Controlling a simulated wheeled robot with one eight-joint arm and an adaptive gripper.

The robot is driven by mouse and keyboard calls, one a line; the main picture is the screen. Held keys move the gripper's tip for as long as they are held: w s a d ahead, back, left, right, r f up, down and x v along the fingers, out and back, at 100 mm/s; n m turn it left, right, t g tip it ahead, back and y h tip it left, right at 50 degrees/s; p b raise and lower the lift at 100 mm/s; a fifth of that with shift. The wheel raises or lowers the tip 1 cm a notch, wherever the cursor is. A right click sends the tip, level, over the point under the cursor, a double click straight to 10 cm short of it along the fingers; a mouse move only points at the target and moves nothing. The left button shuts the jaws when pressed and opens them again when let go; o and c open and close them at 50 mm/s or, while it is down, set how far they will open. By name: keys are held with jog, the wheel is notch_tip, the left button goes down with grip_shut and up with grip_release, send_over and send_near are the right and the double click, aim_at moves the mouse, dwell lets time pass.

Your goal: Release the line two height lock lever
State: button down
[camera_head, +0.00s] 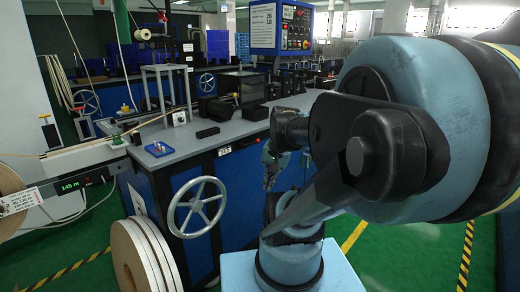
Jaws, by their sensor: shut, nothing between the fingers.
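I cannot pick out the line two height lock lever for certain. A large grey spoked handwheel (197,206) is on the front of the blue machine cabinet (238,182). My gripper (268,184) is small in the picture, right of the handwheel and in front of the cabinet's right part. It points downward, is shut and appears to hold nothing. My own arm covers much of the right side and hides what lies behind it.
Cream tape rolls (143,255) stand on the floor below the handwheel. A control panel (281,27) rises behind. Green floor (395,255) is open at lower right.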

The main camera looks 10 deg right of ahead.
aim_at(252, 144)
jog(key=w+d+r+m+t+y, duration=0.1)
jog(key=w+d+r+m+t, duration=0.1)
jog(key=w+m, duration=0.8)
jog(key=w+d+r+m+t+y, duration=0.1)
jog(key=w+d+m, duration=0.4)
jog(key=w+m, duration=0.6)
jog(key=shift+w+d+r+m+t+y, duration=0.2)
jog(key=shift+r+m+t+y, duration=0.2)
jog(key=shift+r+m+y, duration=0.45)
jog(key=w+a+f, duration=0.4)
jog(key=w+a, duration=0.1)
jog(key=w, duration=0.1)
jog(key=shift+w, duration=0.35)
jog(key=shift+d, duration=0.1)
